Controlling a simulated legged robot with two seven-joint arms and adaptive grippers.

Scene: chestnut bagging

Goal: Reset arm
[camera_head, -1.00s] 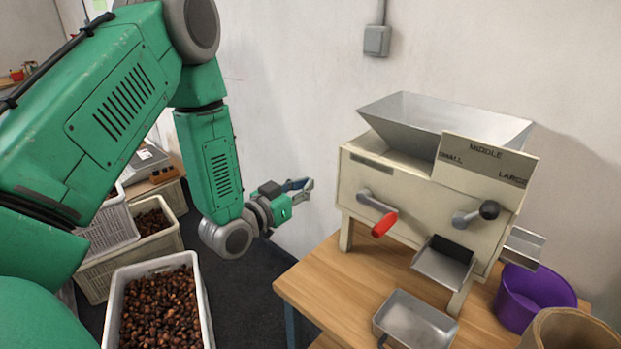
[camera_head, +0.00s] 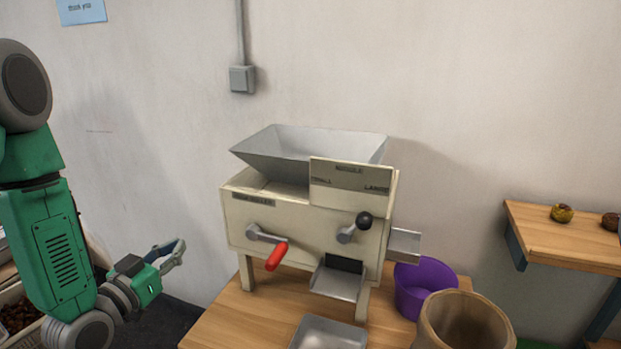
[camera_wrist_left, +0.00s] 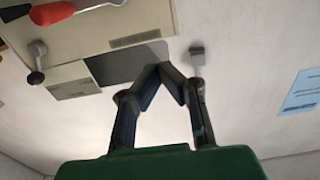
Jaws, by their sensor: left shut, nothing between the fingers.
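My left arm comes in from the left in the head view. Its gripper (camera_head: 178,250) is in the air to the left of the cream sorting machine (camera_head: 290,222), apart from it. In the left wrist view the left gripper's fingertips (camera_wrist_left: 160,68) meet, shut with nothing between them. That view also shows the machine (camera_wrist_left: 100,35), appearing upside down, with its red handle (camera_wrist_left: 52,13). My right gripper is not in view.
The machine stands on a wooden table (camera_head: 235,312) with a metal tray (camera_head: 328,335), a purple bowl (camera_head: 425,285) and a brown round container (camera_head: 465,322). A wall shelf (camera_head: 565,245) is at the right. Chestnuts in a crate (camera_head: 8,290) show at the lower left.

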